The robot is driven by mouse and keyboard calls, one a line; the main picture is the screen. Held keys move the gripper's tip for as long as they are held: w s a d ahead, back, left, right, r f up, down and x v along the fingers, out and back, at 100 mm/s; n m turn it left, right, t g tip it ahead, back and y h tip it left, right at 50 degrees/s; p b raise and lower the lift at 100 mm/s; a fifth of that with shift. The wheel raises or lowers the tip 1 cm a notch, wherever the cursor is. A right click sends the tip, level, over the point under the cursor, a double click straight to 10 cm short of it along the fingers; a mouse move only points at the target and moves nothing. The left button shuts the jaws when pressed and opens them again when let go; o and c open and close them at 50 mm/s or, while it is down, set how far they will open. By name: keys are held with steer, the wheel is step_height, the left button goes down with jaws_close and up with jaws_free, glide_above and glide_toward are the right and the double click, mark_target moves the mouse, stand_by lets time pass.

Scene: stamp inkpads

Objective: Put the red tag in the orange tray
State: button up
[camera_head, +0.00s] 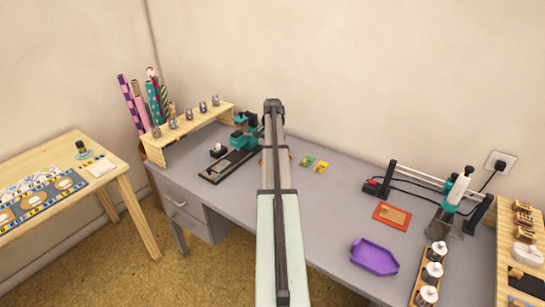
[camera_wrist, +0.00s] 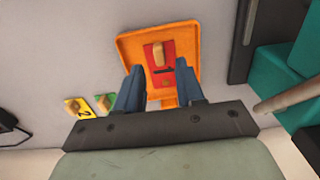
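I cannot tell how high the fingertips are above the tray. In the head view my arm hides the tag and most of the tray; only small orange edges (camera_head: 290,156) show beside it.
A green tag (camera_head: 308,161) and a yellow tag (camera_head: 320,166) lie right of my arm in the head view. A teal-and-black device (camera_head: 235,150) stands left. Farther right are a red-orange tray (camera_head: 380,213), a purple tray (camera_head: 373,257) and a railed device (camera_head: 425,178).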

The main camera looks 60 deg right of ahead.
step_height(320, 180, up, 8)
steer(key=shift+r, duration=0.15)
stand_by(0.7)
